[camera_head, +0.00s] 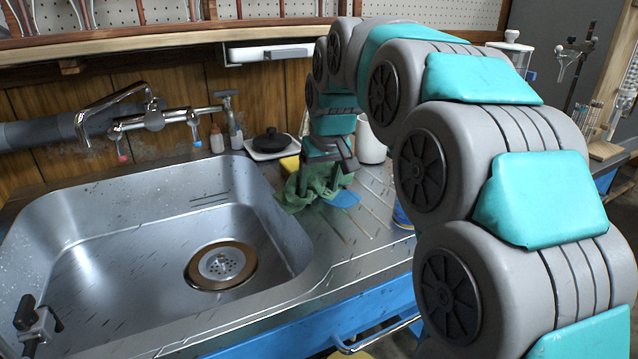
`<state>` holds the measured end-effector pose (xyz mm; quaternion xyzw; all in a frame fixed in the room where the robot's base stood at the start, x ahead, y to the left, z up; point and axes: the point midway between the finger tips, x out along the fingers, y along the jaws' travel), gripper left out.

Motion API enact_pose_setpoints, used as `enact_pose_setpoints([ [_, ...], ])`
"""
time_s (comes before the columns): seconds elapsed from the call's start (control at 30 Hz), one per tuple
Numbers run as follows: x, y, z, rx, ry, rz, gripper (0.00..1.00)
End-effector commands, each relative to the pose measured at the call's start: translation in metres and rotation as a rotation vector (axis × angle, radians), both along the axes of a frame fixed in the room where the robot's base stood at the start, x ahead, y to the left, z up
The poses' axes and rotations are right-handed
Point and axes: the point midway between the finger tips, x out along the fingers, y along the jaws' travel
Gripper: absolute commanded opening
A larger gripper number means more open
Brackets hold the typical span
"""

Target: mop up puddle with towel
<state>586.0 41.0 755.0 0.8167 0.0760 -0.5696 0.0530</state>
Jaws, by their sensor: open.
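A crumpled green towel (311,190) lies on the metal drainboard just right of the sink basin. My gripper (326,172) points down at the towel, with its jaws open around or just above the cloth. The fingertips are partly hidden by the folds, and I cannot tell whether they touch it. A small flat bright blue patch (344,199) shows at the towel's right edge; I cannot tell whether it is liquid or an object. No clear puddle can be made out elsewhere on the drainboard.
The sink basin (130,265) is empty on the left, with a tap (150,115) behind. A blue can (402,215) is partly hidden by my arm.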

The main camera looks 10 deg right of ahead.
Motion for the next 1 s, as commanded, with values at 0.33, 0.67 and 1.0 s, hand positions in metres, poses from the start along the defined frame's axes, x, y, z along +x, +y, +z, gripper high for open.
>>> enact_pose_setpoints([
  [0.33, -0.0004, -0.0003, -0.0017, -0.001, 0.004, 0.0, 0.49],
  [0.67, -0.0004, -0.0004, -0.0019, -0.001, 0.004, 0.0, 0.29],
  [1.0, -0.0006, -0.0003, -0.0021, -0.001, 0.005, 0.0, 0.07],
])
